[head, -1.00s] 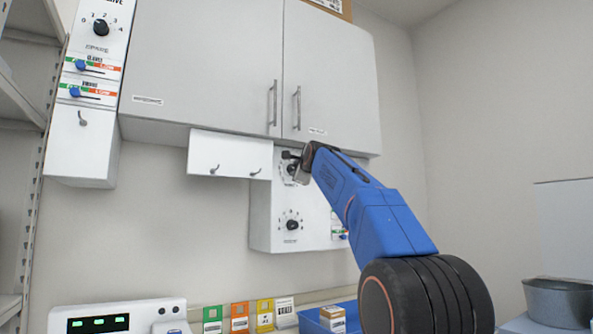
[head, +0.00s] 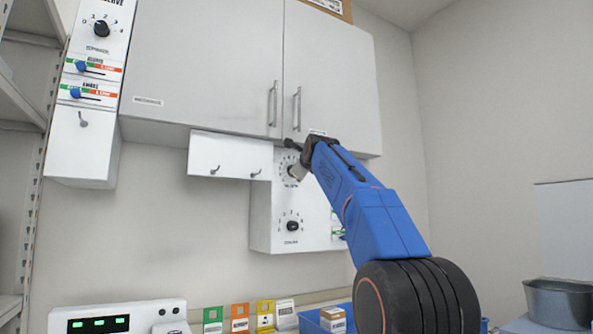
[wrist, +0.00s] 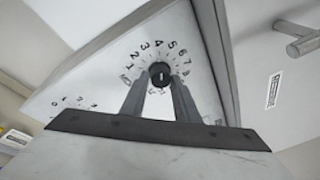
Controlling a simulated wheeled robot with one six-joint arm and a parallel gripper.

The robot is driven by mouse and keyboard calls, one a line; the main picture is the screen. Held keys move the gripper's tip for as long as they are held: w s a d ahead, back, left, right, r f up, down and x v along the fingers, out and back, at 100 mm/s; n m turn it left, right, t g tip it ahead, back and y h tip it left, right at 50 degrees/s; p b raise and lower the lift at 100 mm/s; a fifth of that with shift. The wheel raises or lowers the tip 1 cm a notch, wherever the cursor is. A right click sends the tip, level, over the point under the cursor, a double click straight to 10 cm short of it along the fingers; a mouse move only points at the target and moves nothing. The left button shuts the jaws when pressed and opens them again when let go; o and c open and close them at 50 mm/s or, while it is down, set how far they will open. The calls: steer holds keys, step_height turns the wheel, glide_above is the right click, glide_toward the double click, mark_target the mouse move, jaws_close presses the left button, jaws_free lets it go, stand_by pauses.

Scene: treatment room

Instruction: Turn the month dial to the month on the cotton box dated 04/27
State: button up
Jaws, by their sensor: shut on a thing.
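A white wall panel under the cabinet carries an upper dial (head: 289,170), partly hidden by my gripper (head: 298,171). The wrist view shows its round black knob (wrist: 159,72) ringed by numbers, with 1 to 7 readable. My gripper (wrist: 159,88) is shut on this knob, one finger on each side. A pale mark shows on the knob, but I cannot tell surely which number it points at. A small brown-and-white box (head: 333,320) sits low in the head view; its print is too small to read.
A lower dial (head: 292,226) is on the same panel. A white hook board (head: 230,156) hangs left of it, and cabinet handles (head: 298,108) stick out above. A blue tray (head: 311,322), coloured cards (head: 240,318) and a device with green displays (head: 118,318) are below.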

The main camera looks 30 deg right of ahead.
steer(key=o, duration=1)
steer(key=shift+s, duration=0.15)
steer(key=v, duration=1.7)
